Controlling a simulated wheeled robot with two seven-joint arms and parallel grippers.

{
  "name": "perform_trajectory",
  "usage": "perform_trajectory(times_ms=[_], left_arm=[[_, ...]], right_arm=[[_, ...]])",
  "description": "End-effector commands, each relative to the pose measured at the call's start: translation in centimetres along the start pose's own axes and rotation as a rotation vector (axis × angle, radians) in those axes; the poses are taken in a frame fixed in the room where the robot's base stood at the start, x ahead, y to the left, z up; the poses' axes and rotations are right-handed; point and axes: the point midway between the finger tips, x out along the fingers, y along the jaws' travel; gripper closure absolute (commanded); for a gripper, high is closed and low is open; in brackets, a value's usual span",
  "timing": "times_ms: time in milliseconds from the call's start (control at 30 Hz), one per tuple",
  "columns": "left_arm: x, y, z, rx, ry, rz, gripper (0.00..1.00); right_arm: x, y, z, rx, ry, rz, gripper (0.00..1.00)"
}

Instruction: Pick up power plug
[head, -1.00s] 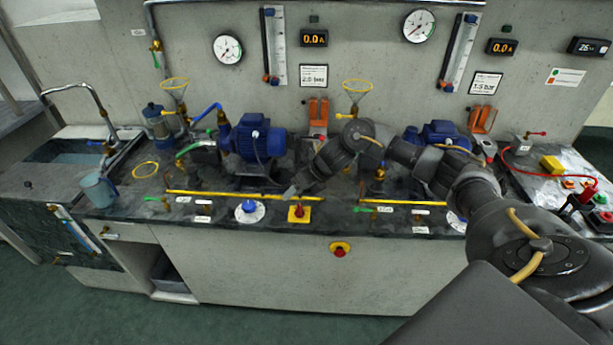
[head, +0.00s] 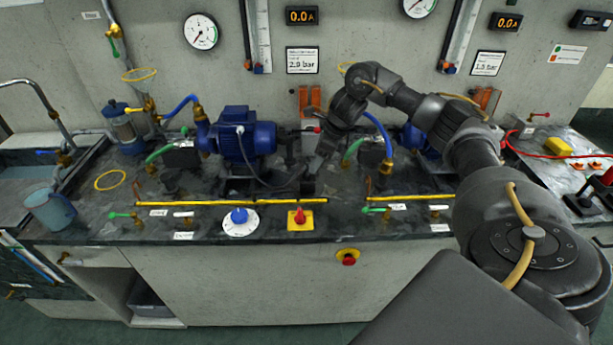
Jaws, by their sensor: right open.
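A dark cable (head: 250,168) runs from the blue motor (head: 238,140) down onto the dark bench top and to the right. A small dark block (head: 308,187) lies near the cable's far end, behind the yellow strip; it may be the power plug, but it is too small and dark to be sure. My right gripper (head: 315,172) points down just above and beside this block, right of the motor. It is open, with nothing clearly between its fingers. Whether it touches the block cannot be told. My left gripper is out of view.
A yellow strip (head: 230,202) runs along the bench front, with a blue knob (head: 239,216) and a red-and-yellow switch (head: 298,217) before it. Hoses and valves stand on both sides of my gripper. Orange sockets (head: 304,102) are on the wall behind.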

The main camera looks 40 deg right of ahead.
Motion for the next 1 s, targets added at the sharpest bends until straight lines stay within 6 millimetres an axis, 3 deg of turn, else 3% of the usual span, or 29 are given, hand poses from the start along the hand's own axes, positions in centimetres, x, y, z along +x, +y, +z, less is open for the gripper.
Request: perform_trajectory(times_ms=[167, 333, 600, 867, 1000], left_arm=[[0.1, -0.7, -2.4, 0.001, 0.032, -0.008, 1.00], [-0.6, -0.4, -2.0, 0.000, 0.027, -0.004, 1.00], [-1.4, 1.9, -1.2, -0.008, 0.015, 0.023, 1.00], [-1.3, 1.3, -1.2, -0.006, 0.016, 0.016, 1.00], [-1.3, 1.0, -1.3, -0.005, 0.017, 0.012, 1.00]], right_arm=[[0.6, 0.0, 0.0, 0.000, -0.001, -0.001, 0.46], [1.9, -0.1, 0.1, 0.003, 0.002, 0.001, 0.46], [5.4, -0.3, 0.2, 0.002, 0.000, 0.000, 0.46], [5.8, -0.3, 0.1, 0.002, 0.000, -0.001, 0.46], [5.8, -0.3, 0.1, 0.002, -0.001, -0.001, 0.61]])
